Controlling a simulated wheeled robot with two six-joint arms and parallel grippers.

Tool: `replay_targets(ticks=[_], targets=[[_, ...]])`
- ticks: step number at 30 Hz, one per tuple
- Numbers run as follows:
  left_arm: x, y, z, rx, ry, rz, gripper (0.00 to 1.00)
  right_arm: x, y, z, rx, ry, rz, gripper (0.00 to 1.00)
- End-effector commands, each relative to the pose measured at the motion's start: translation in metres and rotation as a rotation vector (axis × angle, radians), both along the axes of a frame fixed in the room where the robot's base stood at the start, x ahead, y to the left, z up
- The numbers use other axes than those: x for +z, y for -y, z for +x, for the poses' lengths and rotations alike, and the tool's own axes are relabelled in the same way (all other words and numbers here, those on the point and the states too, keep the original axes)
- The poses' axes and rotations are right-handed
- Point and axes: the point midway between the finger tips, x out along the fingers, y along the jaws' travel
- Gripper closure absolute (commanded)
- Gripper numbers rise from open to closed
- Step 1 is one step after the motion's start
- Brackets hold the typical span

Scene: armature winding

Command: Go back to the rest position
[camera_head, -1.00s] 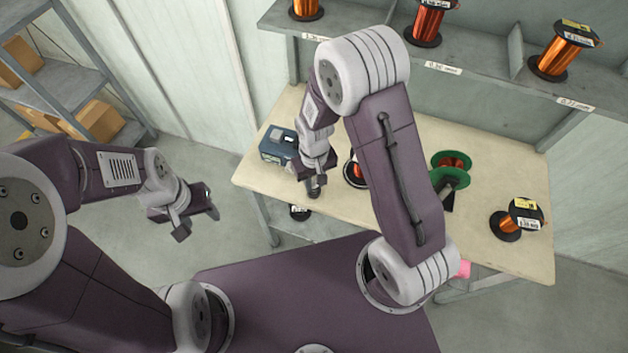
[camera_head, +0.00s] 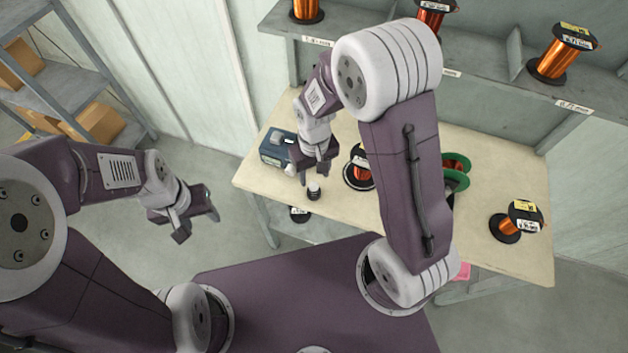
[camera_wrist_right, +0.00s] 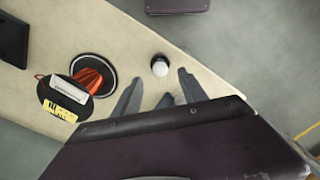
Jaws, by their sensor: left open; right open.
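My right gripper (camera_head: 314,174) is open and empty above the left part of the table (camera_head: 400,130). A small dark, white-topped piece (camera_head: 314,191) stands on the table just in front of it. In the right wrist view the white-topped piece (camera_wrist_right: 160,67) stands just beyond the open fingers (camera_wrist_right: 159,88), apart from them. My left gripper (camera_head: 196,226) is open and empty over the floor, left of the table.
A dark blue box (camera_head: 274,148) is behind my right gripper. A copper wire spool (camera_head: 361,172), a green-flanged winding piece (camera_head: 459,181) partly behind my right arm, and another spool (camera_head: 507,225) are on the table. A shelf (camera_head: 490,83) with spools is behind.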

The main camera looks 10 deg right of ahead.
Motion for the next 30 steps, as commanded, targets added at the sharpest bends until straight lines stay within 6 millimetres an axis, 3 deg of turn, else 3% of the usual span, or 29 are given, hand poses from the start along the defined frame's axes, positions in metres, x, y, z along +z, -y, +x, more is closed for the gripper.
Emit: replay_targets(ticks=[3,6,17,20,22,25,27,30], targets=[[0.002,0.000,0.000,0.000,0.000,0.000,0.50,0.021,0.000,0.001,0.000,0.003,0.001,0.50],[0.002,0.000,0.000,0.000,0.000,0.000,0.50,0.030,0.000,0.000,0.000,0.002,0.000,0.50],[0.002,0.000,0.000,0.000,0.000,0.000,0.50,0.033,0.001,0.000,-0.002,0.000,0.000,0.50],[0.002,0.000,0.000,0.000,0.000,0.000,0.50,0.051,0.017,0.008,-0.056,0.048,0.010,0.50],[0.002,0.000,0.000,0.000,0.000,0.000,0.50,0.067,0.040,-0.009,-0.128,0.076,0.017,0.50],[0.002,0.000,0.000,0.000,0.000,0.000,0.50,0.072,0.064,-0.048,-0.208,0.101,0.024,0.50],[0.002,0.000,0.000,0.000,0.000,0.000,0.50,0.067,0.070,-0.070,-0.227,0.102,0.025,0.50],[0.002,0.000,0.000,0.000,0.000,0.000,0.50,0.058,0.069,-0.087,-0.221,0.087,0.025,0.50]])
